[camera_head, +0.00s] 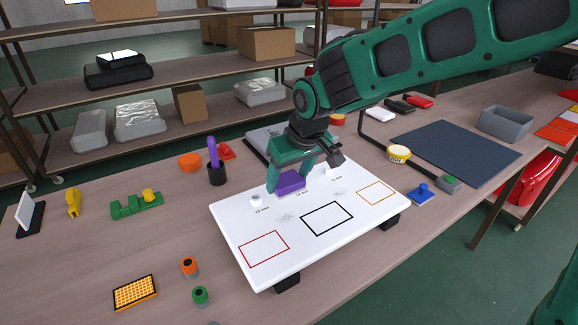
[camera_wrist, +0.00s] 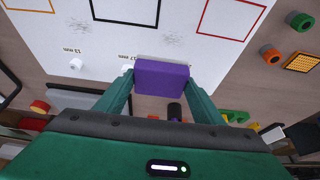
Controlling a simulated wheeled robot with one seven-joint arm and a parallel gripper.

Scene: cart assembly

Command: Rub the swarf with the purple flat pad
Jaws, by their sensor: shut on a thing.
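The purple flat pad (camera_head: 291,184) is between the fingers of my gripper (camera_head: 288,178), which is shut on it. In the wrist view the pad (camera_wrist: 162,76) spans the two green fingertips (camera_wrist: 161,84). It is at the back edge of the white board (camera_head: 236,222); whether it touches the surface is unclear. The swarf shows as two faint grey scribbled patches on the board. One patch (camera_head: 285,217) lies in front of the pad and left of the black square; the other (camera_head: 338,193) lies right of it. The wrist view shows both patches (camera_wrist: 165,40), (camera_wrist: 80,26).
Two small white knobs (camera_head: 256,201), (camera_head: 333,171) stand near the board's back edge, either side of the pad. Red, black and orange outlined squares mark the board. A black cup (camera_head: 216,174) with a purple item stands behind left. A blue stamp-like object (camera_head: 420,194) lies right.

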